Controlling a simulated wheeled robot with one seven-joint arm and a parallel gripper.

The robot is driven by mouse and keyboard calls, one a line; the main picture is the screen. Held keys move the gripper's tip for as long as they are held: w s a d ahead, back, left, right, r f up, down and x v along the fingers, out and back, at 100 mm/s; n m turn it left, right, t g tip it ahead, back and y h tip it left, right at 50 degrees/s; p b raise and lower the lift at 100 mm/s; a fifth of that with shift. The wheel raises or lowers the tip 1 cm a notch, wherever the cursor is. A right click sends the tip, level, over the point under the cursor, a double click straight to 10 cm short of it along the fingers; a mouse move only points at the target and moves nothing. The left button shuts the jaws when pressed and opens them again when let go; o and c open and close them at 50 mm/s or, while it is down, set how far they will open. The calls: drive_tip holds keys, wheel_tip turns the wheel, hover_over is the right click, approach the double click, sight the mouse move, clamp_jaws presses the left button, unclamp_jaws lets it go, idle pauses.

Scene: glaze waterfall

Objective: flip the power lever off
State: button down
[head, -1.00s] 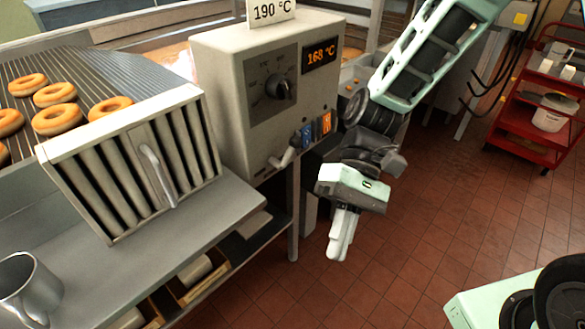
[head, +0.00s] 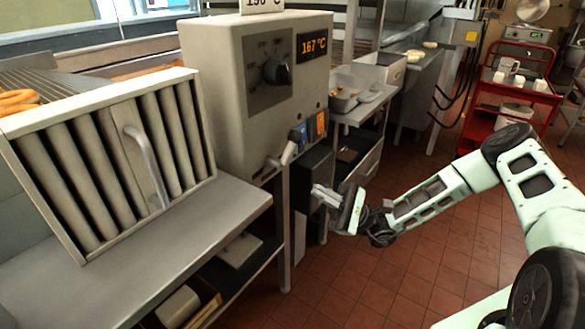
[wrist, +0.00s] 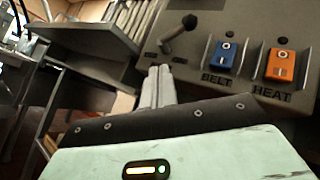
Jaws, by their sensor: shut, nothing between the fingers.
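The power lever (head: 288,153) is a short grey lever with a rounded end, low on the front of the grey control box (head: 215,75). In the wrist view the lever (wrist: 181,34) tilts up to the right from its pivot, between two small labels too blurred to read. My gripper (head: 318,192) is shut and empty, below and to the right of the lever, its fingers pointing left. In the wrist view its pale fingertips (wrist: 161,70) are together just below the lever's base, with no contact visible.
A blue BELT switch (wrist: 220,57) and an orange HEAT switch (wrist: 280,66) sit right of the lever. The box has a dial (head: 276,70) and a 167 °C display (head: 313,45). A grey bench (head: 190,240) lies left; red tiled floor (head: 400,260) is open below my arm.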

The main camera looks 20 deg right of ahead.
drive_tip(key=d+f+m+t, duration=0.1)
drive_tip(key=t, duration=0.1)
drive_tip(key=w+d+m+t, duration=0.1)
drive_tip(key=m+t, duration=0.1)
drive_tip(key=w+d+f+m+t+h, duration=0.1)
drive_tip(key=t, duration=0.2)
drive_tip(key=shift+d+f+b, duration=0.15)
drive_tip(key=shift+f+b, duration=0.15)
drive_tip(key=shift+b, duration=0.1)
drive_tip(key=s+r+p+x, duration=0.1)
drive_tip(key=s+p+x, duration=0.1)
drive_tip(key=x, duration=1.1)
drive_tip(key=shift+d+r+p, duration=0.25)
drive_tip(key=shift+d+p, duration=0.15)
drive_tip(key=shift+d, duration=0.05)
drive_tip(key=shift+r, duration=0.1)
drive_tip(key=shift+r+n+g+p, duration=0.1)
drive_tip(key=shift+n+g+p, duration=0.3)
drive_tip(key=shift+n+g, duration=0.3)
